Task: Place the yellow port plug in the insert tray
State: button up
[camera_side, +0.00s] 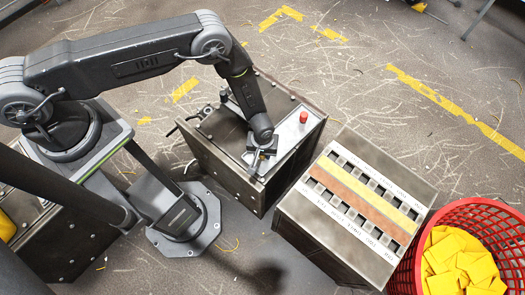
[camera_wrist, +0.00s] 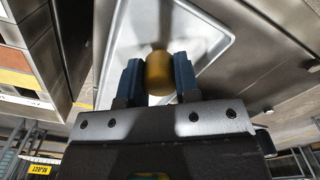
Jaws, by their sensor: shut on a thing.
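My gripper (camera_side: 262,148) points down over the metal box in the middle of the side view. In the wrist view its two blue fingers are shut on a rounded yellow-ochre plug (camera_wrist: 159,72). In the side view the plug is too small and covered by the gripper to make out. Below the plug, the wrist view shows a shallow pale metal tray (camera_wrist: 212,24) with a raised, rounded rim. I cannot tell whether the plug touches the tray. I cannot tell which surface is the insert tray.
A slotted box (camera_side: 322,215) with two rows of square openings and yellow and orange strips stands to the right. A red basket (camera_side: 404,262) of yellow pieces is at lower right. A red knob (camera_side: 303,117) stands on the metal box (camera_side: 222,165) close to my gripper.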

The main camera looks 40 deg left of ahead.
jog(key=shift+f, duration=0.1)
jog(key=o, duration=1)
jog(key=w+a+r+m+t, duration=0.1)
jog(key=a+r, duration=0.1)
jog(key=r, duration=1.2)
jog(key=w+a+r+m+t, duration=0.1)
jog(key=a+r, duration=0.2)
jog(key=r, duration=1)
jog(key=w+a+r+m, duration=0.1)
jog(key=w+a+r, duration=0.1)
jog(key=r, duration=1.2)
jog(key=s+a+r+m+t, duration=0.1)
jog(key=s+a+r, duration=0.2)
jog(key=s+r, duration=0.2)
jog(key=s+a+r+m+t, duration=0.1)
jog(key=s+a+r, duration=0.2)
jog(key=s+r, duration=0.3)
jog(key=s+a+r+m+t, duration=0.1)
jog(key=s+a+r, duration=0.2)
jog(key=s+r, duration=0.3)
jog(key=shift+s+a+m+t, duration=0.15)
jog(key=shift+s+a, duration=0.05)
jog(key=shift+s, duration=0.25)
jog(key=shift+s+a+m+t, duration=0.15)
jog(key=shift+s, duration=0.3)
